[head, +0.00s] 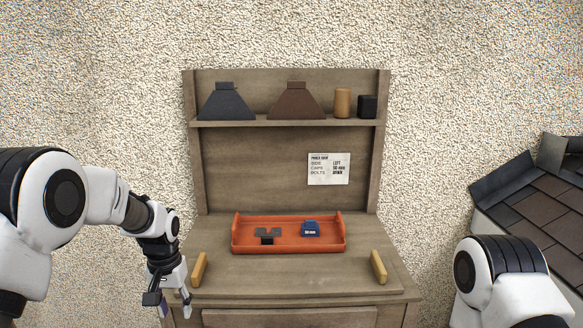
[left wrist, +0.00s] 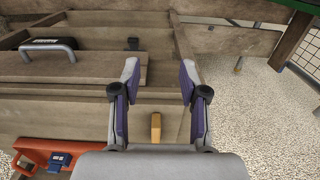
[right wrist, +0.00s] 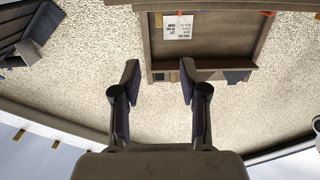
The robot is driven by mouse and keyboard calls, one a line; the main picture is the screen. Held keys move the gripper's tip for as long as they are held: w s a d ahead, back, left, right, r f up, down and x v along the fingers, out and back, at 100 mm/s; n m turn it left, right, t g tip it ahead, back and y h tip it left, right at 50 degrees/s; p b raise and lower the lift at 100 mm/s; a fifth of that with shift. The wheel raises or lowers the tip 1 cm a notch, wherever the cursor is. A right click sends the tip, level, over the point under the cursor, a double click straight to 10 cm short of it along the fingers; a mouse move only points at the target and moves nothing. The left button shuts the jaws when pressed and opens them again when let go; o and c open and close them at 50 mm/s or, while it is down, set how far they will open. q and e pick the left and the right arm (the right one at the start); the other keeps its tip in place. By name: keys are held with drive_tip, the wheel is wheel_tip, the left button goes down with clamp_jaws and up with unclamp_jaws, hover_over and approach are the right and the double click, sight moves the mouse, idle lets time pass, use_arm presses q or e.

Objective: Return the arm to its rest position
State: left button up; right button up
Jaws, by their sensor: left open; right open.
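My left arm comes in from the left in the head view, and its gripper (head: 170,300) hangs pointing down beside the left front corner of the wooden bench (head: 300,284). In the left wrist view this gripper (left wrist: 158,80) has its fingers apart with nothing between the tips. My right gripper (right wrist: 158,82) is open and empty in the right wrist view, facing the pebbled wall and the bench. It is out of the head view, where only white links of my right arm show at lower right.
An orange tray (head: 288,249) on the bench holds dark pieces (head: 268,234) and a blue labelled piece (head: 310,229). Two yellow handles (head: 199,268) (head: 378,267) flank it. A shelf (head: 230,123) carries two hood shapes and two small blocks. A tiled roof (head: 545,205) stands at right.

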use_arm(q)
drive_tip(key=s+f+g, duration=0.4)
drive_tip(key=s+f, duration=1.1)
drive_tip(key=f, duration=0.1)
use_arm(e)
drive_tip(key=s+f+g+p, duration=0.2)
drive_tip(key=s+f+g, duration=0.8)
drive_tip(key=s+f, duration=0.45)
use_arm(q)
drive_tip(key=s+f, duration=0.4)
drive_tip(key=s, duration=0.9)
drive_tip(key=s+f, duration=0.5)
drive_tip(key=s, duration=0.7)
drive_tip(key=w+t, duration=0.2)
drive_tip(key=w+r+t, duration=0.1)
drive_tip(key=w+t, duration=0.1)
drive_tip(key=shift+d, duration=0.25)
use_arm(e)
drive_tip(key=s+f+g, duration=0.2)
drive_tip(key=s+g, duration=0.1)
drive_tip(key=s, duration=0.3)
drive_tip(key=s+f+g, duration=0.2)
drive_tip(key=s+g, duration=0.2)
drive_tip(key=s, duration=0.3)
drive_tip(key=shift+f+m+g+h, duration=0.25)
drive_tip(key=shift+m+g+h, duration=0.05)
drive_tip(key=shift+m, duration=0.1)
